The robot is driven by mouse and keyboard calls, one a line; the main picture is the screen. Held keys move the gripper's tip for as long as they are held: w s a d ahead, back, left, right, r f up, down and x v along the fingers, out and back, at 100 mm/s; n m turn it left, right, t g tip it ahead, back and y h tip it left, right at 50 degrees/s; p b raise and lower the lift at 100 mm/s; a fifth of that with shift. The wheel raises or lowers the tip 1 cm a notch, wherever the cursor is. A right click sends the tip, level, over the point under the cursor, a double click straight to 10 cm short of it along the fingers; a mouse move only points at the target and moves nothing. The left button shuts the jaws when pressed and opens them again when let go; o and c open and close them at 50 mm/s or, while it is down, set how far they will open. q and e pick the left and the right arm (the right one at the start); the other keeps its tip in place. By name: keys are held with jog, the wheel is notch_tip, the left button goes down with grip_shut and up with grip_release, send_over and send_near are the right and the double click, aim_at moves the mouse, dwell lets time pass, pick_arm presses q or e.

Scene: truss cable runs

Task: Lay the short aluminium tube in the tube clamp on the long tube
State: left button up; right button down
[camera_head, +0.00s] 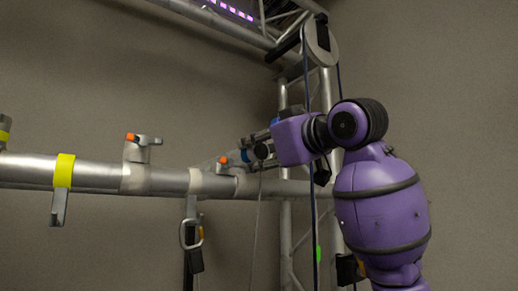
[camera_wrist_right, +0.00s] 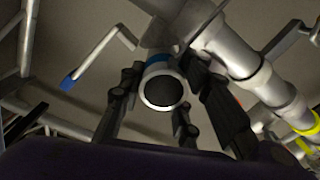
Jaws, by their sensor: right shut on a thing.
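The long tube (camera_head: 95,175) runs level across the head view and slants through the upper right of the wrist view (camera_wrist_right: 231,48). An upright clamp with an orange knob (camera_head: 137,152) sits on it, and a second clamp with an orange knob (camera_head: 224,166) sits beside my right gripper. My right gripper (camera_head: 258,150) is just above the long tube. In the wrist view its black fingers (camera_wrist_right: 160,105) are shut on the short aluminium tube (camera_wrist_right: 144,98), seen end-on with a blue band. Whether the tube touches a clamp cannot be told. My left gripper is not in view.
A yellow-banded clamp (camera_head: 64,171) is at the left of the long tube. A carabiner (camera_head: 191,234) with a dark strap hangs below it. Cables (camera_head: 314,225) hang by the upright truss (camera_head: 286,235) at right. In the wrist view, a blue-tipped bent lever (camera_wrist_right: 103,47) is at left.

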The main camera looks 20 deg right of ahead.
jog(key=shift+f, duration=0.1)
dwell(0.3)
jog(key=c, duration=1.2)
grip_release()
jog(key=v, duration=1.2)
jog(key=shift+w, duration=0.1)
